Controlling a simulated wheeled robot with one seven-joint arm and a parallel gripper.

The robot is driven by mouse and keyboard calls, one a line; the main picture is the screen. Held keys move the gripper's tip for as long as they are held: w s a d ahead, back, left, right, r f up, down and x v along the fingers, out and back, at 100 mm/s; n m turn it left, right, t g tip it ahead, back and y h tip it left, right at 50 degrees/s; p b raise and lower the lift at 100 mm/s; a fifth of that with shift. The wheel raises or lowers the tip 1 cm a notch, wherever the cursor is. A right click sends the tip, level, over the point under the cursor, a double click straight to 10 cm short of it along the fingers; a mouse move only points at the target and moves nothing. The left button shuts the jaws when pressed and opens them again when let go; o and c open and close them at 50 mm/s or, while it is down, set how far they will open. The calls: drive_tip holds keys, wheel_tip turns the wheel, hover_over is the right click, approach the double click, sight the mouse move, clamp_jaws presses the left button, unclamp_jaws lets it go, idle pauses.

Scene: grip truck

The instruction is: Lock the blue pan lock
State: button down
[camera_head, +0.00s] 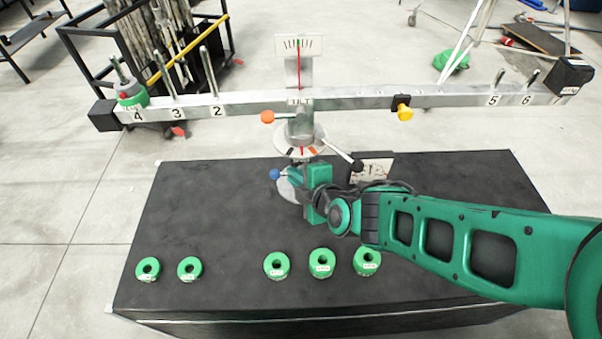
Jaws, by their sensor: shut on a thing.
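The blue pan lock (275,174) shows as a small blue ball knob on the left side of the central post, just above the dark table. My gripper (292,177) reaches in from the right, low on the post, and is shut on the pan lock close to the blue knob. My gripper's fingers and wrist hide the lock's stem and part of the post's base. A round dial (301,140) with red and orange marks sits on the post above my gripper. The pan lock's exact turn cannot be told.
A long numbered beam (350,99) crosses above, with a green weight (131,96) at its left end. An orange knob (267,117) and a black-tipped lever (340,155) flank the post. Several green weights (276,265) lie along the table's front (225,210).

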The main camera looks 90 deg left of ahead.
drive_tip(key=c, duration=1.8)
unclamp_jaws()
drive_tip(key=shift+w+a, duration=0.1)
drive_tip(key=shift+w, duration=0.5)
drive_tip(key=shift+c, duration=0.2)
drive_tip(key=shift+s, duration=0.1)
drive_tip(key=v, duration=1.1)
drive_tip(key=shift+s, duration=0.25)
